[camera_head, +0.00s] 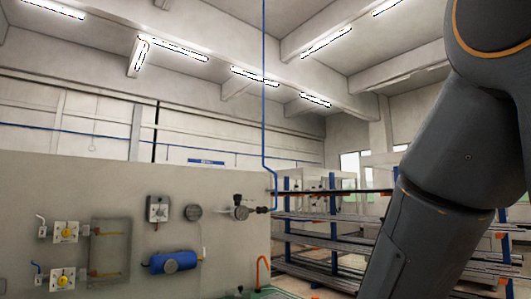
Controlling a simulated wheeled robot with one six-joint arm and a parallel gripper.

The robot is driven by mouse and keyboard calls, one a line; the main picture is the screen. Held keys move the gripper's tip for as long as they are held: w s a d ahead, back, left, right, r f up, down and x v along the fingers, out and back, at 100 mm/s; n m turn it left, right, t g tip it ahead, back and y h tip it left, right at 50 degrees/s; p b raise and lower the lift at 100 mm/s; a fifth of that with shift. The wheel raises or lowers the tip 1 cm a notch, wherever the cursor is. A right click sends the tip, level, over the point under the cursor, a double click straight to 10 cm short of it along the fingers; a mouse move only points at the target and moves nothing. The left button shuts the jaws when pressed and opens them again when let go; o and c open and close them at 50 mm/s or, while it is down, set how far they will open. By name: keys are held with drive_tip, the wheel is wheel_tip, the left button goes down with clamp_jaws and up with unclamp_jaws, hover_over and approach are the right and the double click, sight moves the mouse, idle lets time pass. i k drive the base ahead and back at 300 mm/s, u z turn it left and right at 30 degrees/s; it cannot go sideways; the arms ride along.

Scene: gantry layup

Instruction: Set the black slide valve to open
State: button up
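A small dark valve-like fitting (240,212) is mounted near the right end of the grey panel, beside the blue vertical pipe. A short dark part stands up from its top and a dark stub points right. It may be the black slide valve, but it is too small to tell for sure or to read its position. My arm fills the right side of the view. My gripper is not in view.
The panel (60,190) also carries a blue cylinder (158,263), a grey switch box (158,209), a round gauge (194,212) and two yellow-knobbed units (66,232). A blue-post rack (335,235) with long stock stands right of the panel, partly behind my arm.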

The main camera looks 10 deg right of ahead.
sight(261, 210)
drive_tip(key=z, duration=0.45)
drive_tip(key=i, duration=1.55)
drive_tip(key=u, duration=0.75)
